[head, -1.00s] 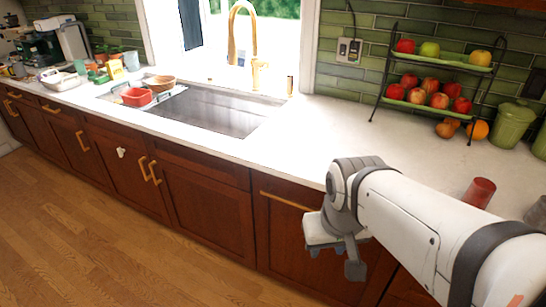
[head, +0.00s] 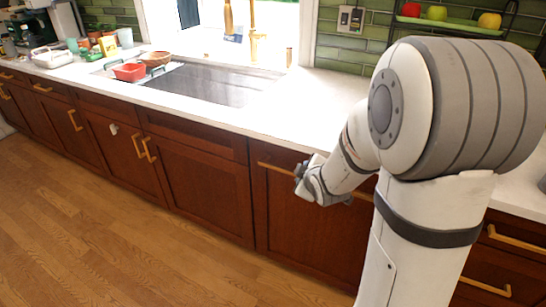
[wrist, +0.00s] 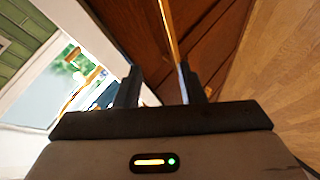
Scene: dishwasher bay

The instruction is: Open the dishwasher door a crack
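The dishwasher door (head: 300,222) appears to be the dark wood panel under the counter, closed flush with the cabinets. Its long horizontal brass handle (head: 275,168) runs along the top, partly hidden by my gripper and arm. My gripper (head: 312,182) is in front of the handle. In the wrist view my gripper (wrist: 160,78) is open with two dark fingers apart. The handle (wrist: 167,28) runs lengthwise ahead, between the finger lines and close to the right finger. I cannot tell whether they touch. The door (wrist: 210,45) lies beside it.
The white counter (head: 225,122) overhangs the cabinets, with its edge close to my gripper. The wooden floor (head: 130,230) in front is clear.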

